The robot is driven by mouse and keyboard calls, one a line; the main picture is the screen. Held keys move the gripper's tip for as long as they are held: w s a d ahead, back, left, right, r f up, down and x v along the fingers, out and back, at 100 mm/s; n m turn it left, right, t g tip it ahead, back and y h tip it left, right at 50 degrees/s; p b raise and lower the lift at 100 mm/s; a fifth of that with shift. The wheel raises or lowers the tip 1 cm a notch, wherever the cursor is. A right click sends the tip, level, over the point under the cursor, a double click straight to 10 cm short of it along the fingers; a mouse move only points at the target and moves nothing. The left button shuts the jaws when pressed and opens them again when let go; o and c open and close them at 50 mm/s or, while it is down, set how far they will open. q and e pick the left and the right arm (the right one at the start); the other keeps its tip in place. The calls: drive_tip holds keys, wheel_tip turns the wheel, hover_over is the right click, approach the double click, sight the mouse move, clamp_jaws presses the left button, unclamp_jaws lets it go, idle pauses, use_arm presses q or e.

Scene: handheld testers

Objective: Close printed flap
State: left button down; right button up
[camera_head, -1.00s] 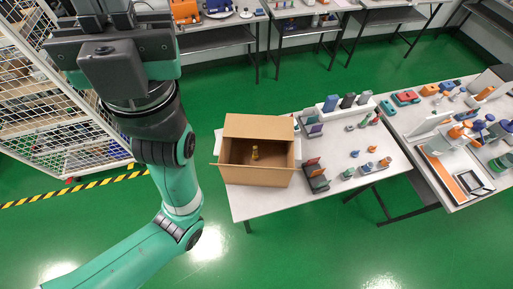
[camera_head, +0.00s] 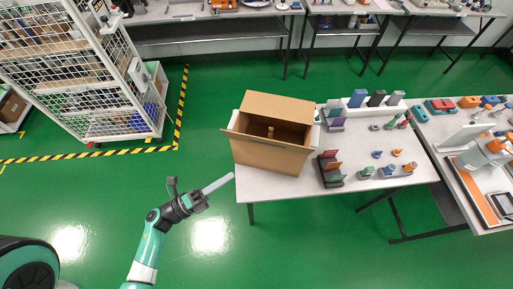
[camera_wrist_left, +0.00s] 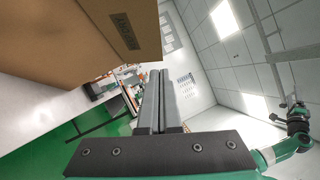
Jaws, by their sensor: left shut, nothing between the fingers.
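An open brown cardboard box (camera_head: 268,157) stands at the left end of the white table in the head view. Its back flap (camera_head: 280,106) is raised and leans back. A small yellowish item (camera_head: 270,132) is inside. The fingers (camera_wrist_left: 155,72) are together in the wrist view, apart from the cardboard.
Dark stands with coloured cards (camera_head: 330,168) and small parts stand right of the box on the table (camera_head: 400,175). A wire cage (camera_head: 85,70) is at the upper left. Green floor is free left of the table.

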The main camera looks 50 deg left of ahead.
use_arm(q)
approach(268, 140)
drive_tip(key=w+d, duration=0.2)
drive_tip(key=d, duration=0.1)
drive_tip(key=w+a, duration=0.1)
drive_tip(key=w+a+r, duration=0.1)
drive_tip(key=w, duration=0.1)
drive_tip(key=shift+w+r, duration=0.15)
drive_tip(key=shift+w, duration=0.15)
drive_tip(key=shift+a+p, duration=0.1)
drive_tip(key=shift+p, duration=0.25)
